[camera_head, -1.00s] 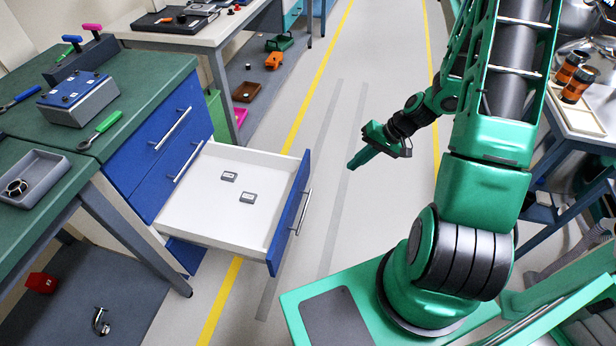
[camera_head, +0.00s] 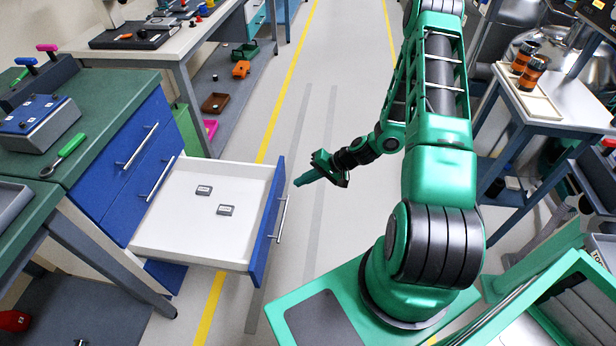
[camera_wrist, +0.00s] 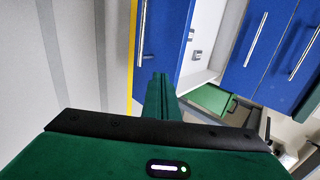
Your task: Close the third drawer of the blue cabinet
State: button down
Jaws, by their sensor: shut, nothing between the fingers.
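The blue cabinet (camera_head: 112,182) stands at the left under a green worktop. Its third drawer (camera_head: 200,229) is pulled far out, with a white inside, a blue front (camera_head: 268,222) and a silver bar handle (camera_head: 282,220). Two small grey labelled blocks lie in it. The two drawers above it are shut. My gripper (camera_head: 300,180) is shut and empty, just right of the far end of the drawer front, apart from it in the head view. In the wrist view the shut fingers (camera_wrist: 160,88) point towards the blue drawer front (camera_wrist: 163,40); whether they touch it I cannot tell.
Open floor (camera_head: 330,120) with yellow lines lies beyond and right of the drawer. A white-topped bench (camera_head: 170,45) stands behind the cabinet. A side table (camera_head: 560,100) with orange-and-black cylinders is at the right. My base is close to the drawer front.

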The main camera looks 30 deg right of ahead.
aim_at(277, 187)
jog(key=w+a, duration=0.1)
jog(key=w+a+f, duration=0.1)
jog(key=a, duration=0.1)
jog(key=w+a+f, duration=0.1)
jog(key=a, duration=0.1)
jog(key=shift+w, duration=0.3)
